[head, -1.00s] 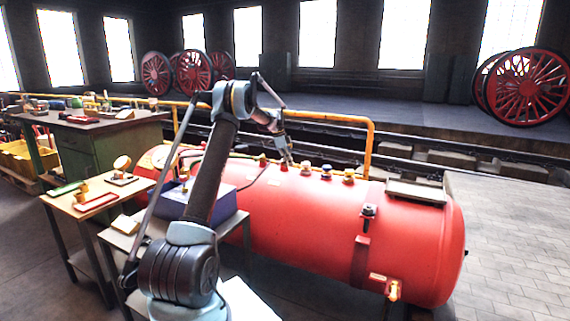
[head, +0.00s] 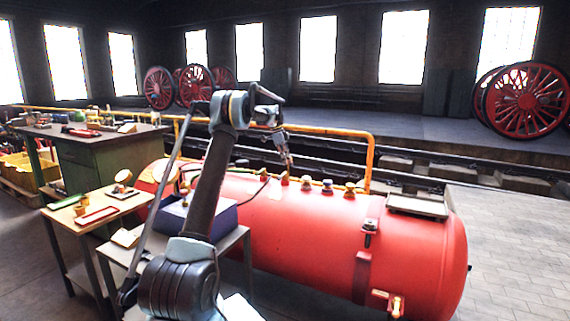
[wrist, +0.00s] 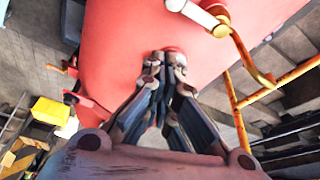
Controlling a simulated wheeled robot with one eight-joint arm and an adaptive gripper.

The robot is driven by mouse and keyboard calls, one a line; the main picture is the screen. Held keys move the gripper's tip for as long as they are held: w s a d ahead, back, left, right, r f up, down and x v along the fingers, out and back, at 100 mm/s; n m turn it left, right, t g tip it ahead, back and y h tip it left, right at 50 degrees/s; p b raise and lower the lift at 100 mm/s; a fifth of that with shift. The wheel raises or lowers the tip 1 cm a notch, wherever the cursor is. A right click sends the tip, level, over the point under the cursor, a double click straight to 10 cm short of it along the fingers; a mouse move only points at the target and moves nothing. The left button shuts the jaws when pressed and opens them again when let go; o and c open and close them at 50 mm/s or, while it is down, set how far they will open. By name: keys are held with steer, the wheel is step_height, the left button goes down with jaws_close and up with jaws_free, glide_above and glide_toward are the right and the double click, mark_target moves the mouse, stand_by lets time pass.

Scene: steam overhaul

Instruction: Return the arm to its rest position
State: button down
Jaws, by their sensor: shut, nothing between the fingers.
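My arm rises from the lower left of the head view, bends at a high elbow and reaches down to the right. My gripper (head: 289,168) is over the top of the red boiler (head: 330,235), close to a row of small fittings (head: 327,186). In the wrist view my gripper (wrist: 165,62) has its dark fingers together with nothing held. The red boiler (wrist: 130,40) fills the area beyond the fingertips. I cannot tell whether the fingertips touch it or the small red fitting in front of them.
A small table (head: 75,212) and a blue-purple box (head: 222,216) stand left of the boiler, near my arm. A green workbench (head: 95,155) is behind them. A yellow rail (head: 371,150) runs behind the boiler. Paved floor (head: 510,240) at the right is clear.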

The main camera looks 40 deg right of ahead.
steer(key=shift+a, duration=0.1)
steer(key=a+r+n, duration=0.3)
steer(key=a+r, duration=0.1)
steer(key=a, duration=0.7)
steer(key=w+a+r+n+t, duration=0.1)
steer(key=a+r+n, duration=0.2)
steer(key=a, duration=0.9)
steer(key=w+a+r+n+t, duration=0.1)
steer(key=a+r+n, duration=0.3)
steer(key=a, duration=0.7)
steer(key=shift+a+r, duration=0.35)
steer(key=shift+r, duration=0.1)
steer(key=s+a+f+n+t, duration=0.1)
steer(key=s+a+n, duration=0.35)
steer(key=a, duration=0.65)
steer(key=s+a+f+n+t, duration=0.1)
steer(key=s+a+n, duration=0.2)
steer(key=s+a, duration=0.5)
steer(key=s+a+f+n+t+y, duration=0.1)
steer(key=s+a+f+n+y, duration=0.1)
steer(key=s+a+f+n, duration=0.9)
steer(key=s+a+f, duration=0.8)
steer(key=s+a, duration=0.2)
steer(key=shift+s+a, duration=0.15)
steer(key=shift+s, duration=0.1)
